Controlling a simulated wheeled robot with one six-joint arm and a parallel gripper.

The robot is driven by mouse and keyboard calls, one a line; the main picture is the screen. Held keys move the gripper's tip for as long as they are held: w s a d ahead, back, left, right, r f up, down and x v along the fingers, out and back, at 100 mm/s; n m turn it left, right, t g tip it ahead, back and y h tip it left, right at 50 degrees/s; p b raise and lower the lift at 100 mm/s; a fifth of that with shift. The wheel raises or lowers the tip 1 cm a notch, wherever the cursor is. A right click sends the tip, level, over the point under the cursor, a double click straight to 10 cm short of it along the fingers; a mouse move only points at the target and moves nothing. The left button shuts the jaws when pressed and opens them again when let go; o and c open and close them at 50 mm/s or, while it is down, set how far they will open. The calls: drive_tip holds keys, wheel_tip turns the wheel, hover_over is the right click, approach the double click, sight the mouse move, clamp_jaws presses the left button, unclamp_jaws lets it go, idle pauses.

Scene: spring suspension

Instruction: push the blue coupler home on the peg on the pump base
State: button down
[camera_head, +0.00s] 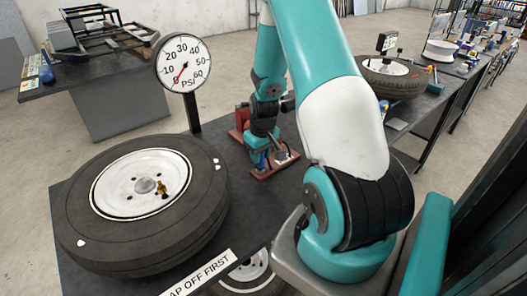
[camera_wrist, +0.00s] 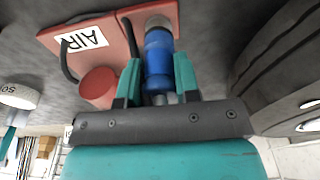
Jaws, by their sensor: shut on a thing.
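The blue coupler (camera_wrist: 159,58) is between the two teal fingers of my gripper (camera_wrist: 158,85) in the wrist view, and my gripper is shut on it. The coupler's far end meets a grey metal piece (camera_wrist: 158,22) at the red pump base (camera_wrist: 100,30). I cannot tell how far the coupler sits over the peg, which is largely hidden. In the head view my gripper (camera_head: 270,155) is low over the red pump base (camera_head: 276,172), and a small blue part of the coupler (camera_head: 262,160) shows there.
A red cylinder (camera_wrist: 98,86) and dark hose (camera_wrist: 67,60) are beside my gripper. A large tyre (camera_head: 85,225) lies left on the dark table (camera_head: 215,135), in front of a pressure gauge (camera_head: 183,63) on a post. Bare tabletop lies between tyre and base.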

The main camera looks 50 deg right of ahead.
drive_tip(key=shift+f+b, duration=0.6)
drive_tip(key=shift+f, duration=0.3)
drive_tip(key=c, duration=0.8)
unclamp_jaws()
drive_tip(key=shift+o, duration=0.2)
drive_tip(key=shift+r, duration=0.1)
wheel_tip(320, 180, up, 7)
drive_tip(key=p, duration=0.5)
drive_tip(key=shift+w+p, duration=0.15)
drive_tip(key=shift+p, duration=0.15)
drive_tip(key=shift+w+d+r, duration=0.1)
